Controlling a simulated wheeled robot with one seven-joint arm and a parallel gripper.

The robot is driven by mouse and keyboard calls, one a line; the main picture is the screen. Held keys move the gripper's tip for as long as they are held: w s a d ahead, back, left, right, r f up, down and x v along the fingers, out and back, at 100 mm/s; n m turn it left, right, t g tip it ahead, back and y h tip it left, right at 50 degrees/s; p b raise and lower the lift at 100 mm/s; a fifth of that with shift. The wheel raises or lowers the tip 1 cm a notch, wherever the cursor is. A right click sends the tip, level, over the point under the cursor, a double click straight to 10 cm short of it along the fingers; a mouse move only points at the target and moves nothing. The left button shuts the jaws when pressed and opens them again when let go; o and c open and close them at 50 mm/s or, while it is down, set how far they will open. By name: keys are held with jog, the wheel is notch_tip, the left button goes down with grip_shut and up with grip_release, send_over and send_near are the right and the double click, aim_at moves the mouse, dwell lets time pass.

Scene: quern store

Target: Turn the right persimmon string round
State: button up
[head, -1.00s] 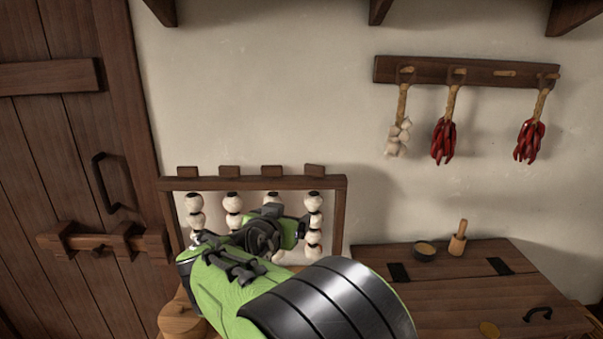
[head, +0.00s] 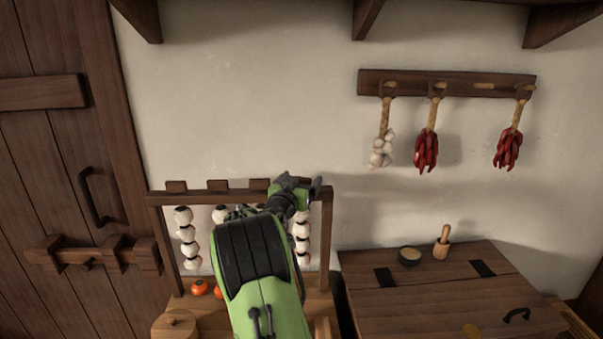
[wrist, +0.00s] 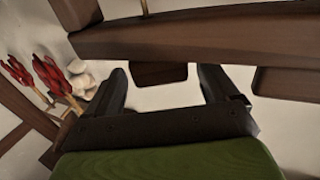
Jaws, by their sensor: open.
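The right persimmon string (head: 302,243) hangs at the right end of a wooden rack (head: 327,240), a column of pale round fruits with dark tops. Its upper part is hidden by my gripper (head: 304,184), which is at the rack's top bar near the right end. In the wrist view my gripper (wrist: 166,84) has its two dark fingers apart. A wooden block (wrist: 158,75) on the bar (wrist: 210,37) shows between them, with no visible contact. A second block (wrist: 285,83) is outside the fingers.
Another pale string (head: 187,240) hangs at the rack's left; my arm hides much of the middle. Orange persimmons (head: 200,287) lie below. A chest (head: 440,300) with a bowl (head: 410,255) and a pestle (head: 442,242) stands right. Garlic (head: 382,148) and chilli bunches (head: 426,150) hang above.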

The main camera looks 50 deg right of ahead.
jog(key=shift+w+d, duration=0.2)
jog(key=shift+d, duration=0.35)
jog(key=shift+f, duration=0.1)
jog(key=c, duration=1)
jog(key=shift+o, duration=0.2)
jog(key=shift+s+n+t+y+b, duration=0.1)
jog(key=shift+n+t+y+b, duration=0.25)
jog(key=shift+n+t+y, duration=0.5)
jog(key=shift+s+n+t+y+b, duration=0.1)
jog(key=shift+n+t+y+b, duration=0.2)
jog(key=shift+n+t, duration=0.65)
jog(key=shift+w+n+t+y+b, duration=0.1)
jog(key=shift+n+t+y+b, duration=0.2)
jog(key=shift+t, duration=0.4)
jog(key=shift+w+n+t+y+b, duration=0.1)
jog(key=shift+n+t+y, duration=0.3)
jog(key=shift+t, duration=0.3)
jog(key=shift+a, duration=0.1)
jog(key=o, duration=1)
jog(key=shift+c, duration=0.2)
